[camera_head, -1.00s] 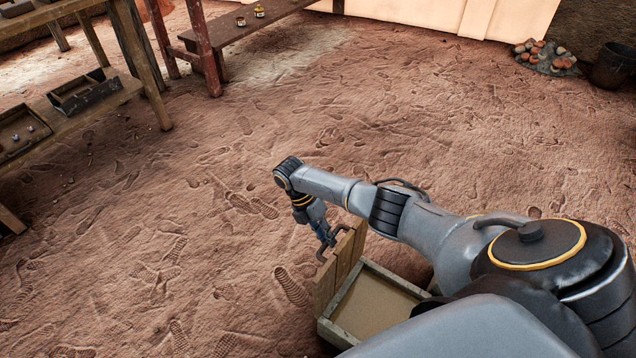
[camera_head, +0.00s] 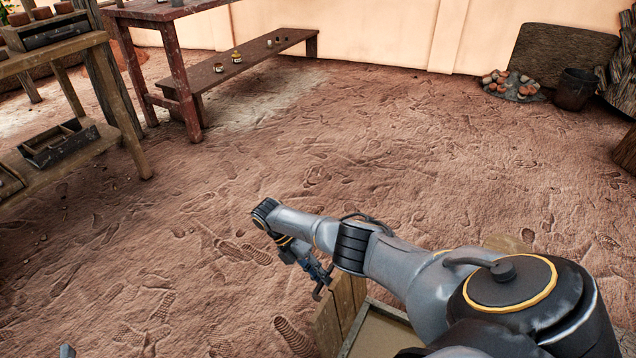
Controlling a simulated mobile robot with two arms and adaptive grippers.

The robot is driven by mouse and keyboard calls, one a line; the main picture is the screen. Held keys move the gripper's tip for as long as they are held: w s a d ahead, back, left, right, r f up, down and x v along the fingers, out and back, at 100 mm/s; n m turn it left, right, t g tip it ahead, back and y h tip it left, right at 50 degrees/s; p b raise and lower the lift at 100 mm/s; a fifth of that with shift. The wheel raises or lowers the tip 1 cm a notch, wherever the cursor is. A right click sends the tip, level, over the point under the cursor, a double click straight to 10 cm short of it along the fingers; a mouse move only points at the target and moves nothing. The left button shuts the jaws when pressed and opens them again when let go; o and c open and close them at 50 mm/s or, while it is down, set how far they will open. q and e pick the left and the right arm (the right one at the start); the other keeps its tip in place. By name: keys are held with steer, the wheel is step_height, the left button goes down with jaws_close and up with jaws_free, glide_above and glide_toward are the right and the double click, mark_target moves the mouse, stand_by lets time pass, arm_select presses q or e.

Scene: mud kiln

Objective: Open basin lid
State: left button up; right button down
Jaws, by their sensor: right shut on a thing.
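The basin (camera_head: 378,334) is a wooden-framed box with a tan inside, at the bottom edge of the head view, partly hidden by my right arm and cut off by the frame. Its plank lid (camera_head: 341,309) stands raised, roughly upright, along the basin's left side. A dark handle (camera_head: 318,293) sits on the lid's outer face. My right gripper (camera_head: 322,284) reaches down to this handle and is shut on it; its fingertips are small and hard to make out.
A wooden shelf (camera_head: 75,147) with trays stands at the left. A red-brown table (camera_head: 188,107) and low bench (camera_head: 265,55) stand behind. A stone-ringed pile (camera_head: 513,87) and dark bucket (camera_head: 574,90) are at the back right. The footprinted floor between is clear.

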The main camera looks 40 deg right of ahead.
steer(key=shift+a+f, duration=0.2)
steer(key=shift+f, duration=0.2)
steer(key=c, duration=1.6)
jaws_free()
steer(key=shift+o, duration=1.3)
steer(key=shift+w+d+f, duration=0.1)
steer(key=shift+w+f, duration=0.05)
steer(key=v, duration=1.2)
